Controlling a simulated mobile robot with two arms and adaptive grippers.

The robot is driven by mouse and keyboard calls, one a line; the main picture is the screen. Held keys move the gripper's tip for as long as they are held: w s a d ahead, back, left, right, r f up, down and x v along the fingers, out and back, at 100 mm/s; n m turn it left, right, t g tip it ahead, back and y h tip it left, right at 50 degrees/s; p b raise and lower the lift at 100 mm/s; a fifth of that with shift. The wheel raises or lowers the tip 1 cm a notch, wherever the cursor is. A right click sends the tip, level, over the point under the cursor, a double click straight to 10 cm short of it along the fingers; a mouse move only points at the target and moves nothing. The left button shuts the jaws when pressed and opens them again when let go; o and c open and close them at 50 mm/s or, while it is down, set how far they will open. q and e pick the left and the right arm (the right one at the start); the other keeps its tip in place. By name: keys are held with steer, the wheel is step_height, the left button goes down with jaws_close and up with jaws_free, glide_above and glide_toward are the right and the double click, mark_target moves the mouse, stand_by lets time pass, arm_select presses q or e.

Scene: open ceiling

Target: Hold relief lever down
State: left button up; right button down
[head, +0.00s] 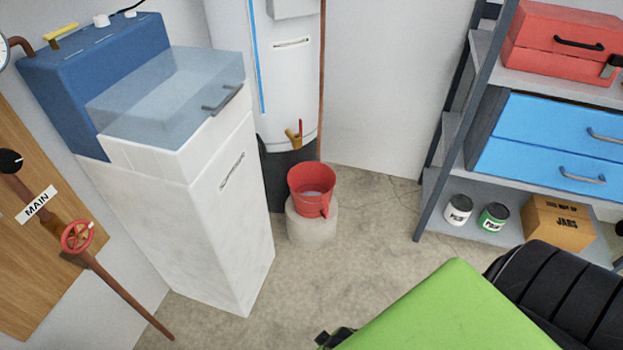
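No lever is labelled as the relief lever, so I cannot tell which one it is. A yellow lever-like handle (61,32) sits on top of the blue unit (95,60) at the upper left, by a copper pipe. A small brass-coloured fitting with a reddish upright part (296,134) sticks out low on the white tank (290,75). Below it, a red bucket (311,190) with some liquid stands on a round grey block (312,230). Neither of my grippers can be made out.
A white cabinet (232,240) with a clear-lidded bin stands left. A red valve wheel (77,236) is beside the MAIN label (37,204). A shelf rack (457,125) stands right. A green surface (450,312) fills the bottom right. The middle floor is clear.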

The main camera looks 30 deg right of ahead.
steer(key=shift+s+p+x, duration=0.15)
steer(key=shift+s+x, duration=0.05)
steer(key=shift+x, duration=0.65)
steer(key=shift+s+p+x, duration=0.1)
steer(key=shift+s+x, duration=0.1)
steer(key=shift+x, duration=0.65)
steer(key=shift+s+p+x, duration=0.15)
steer(key=shift+s+x, duration=0.05)
steer(key=shift+x, duration=0.65)
stand_by(5.4)
